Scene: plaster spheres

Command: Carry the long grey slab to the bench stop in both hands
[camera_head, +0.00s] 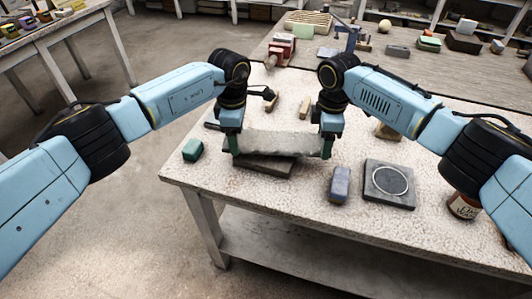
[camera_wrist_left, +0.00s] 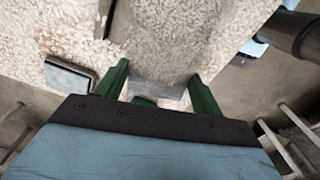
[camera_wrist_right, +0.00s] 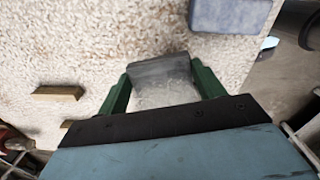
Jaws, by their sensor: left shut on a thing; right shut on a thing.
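The long grey slab (camera_head: 280,143) spans between my two grippers near the front left of the pale speckled table. It looks about level. My left gripper (camera_head: 232,144) is shut on its left end, and my right gripper (camera_head: 328,146) is shut on its right end. In the left wrist view the slab end (camera_wrist_left: 158,90) lies between the green fingers; in the right wrist view the other end (camera_wrist_right: 160,82) does too. A dark flat slab (camera_head: 265,165) lies on the table partly behind the grey slab's lower edge. I cannot tell which thing is the bench stop.
A green block (camera_head: 193,150) lies left of the slab. A blue-grey block (camera_head: 340,184) and a dark plate with a pale ring (camera_head: 389,184) lie to the right, then a brown jar (camera_head: 463,205). Small wooden pieces (camera_head: 305,108) lie behind. The table's front edge is close.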

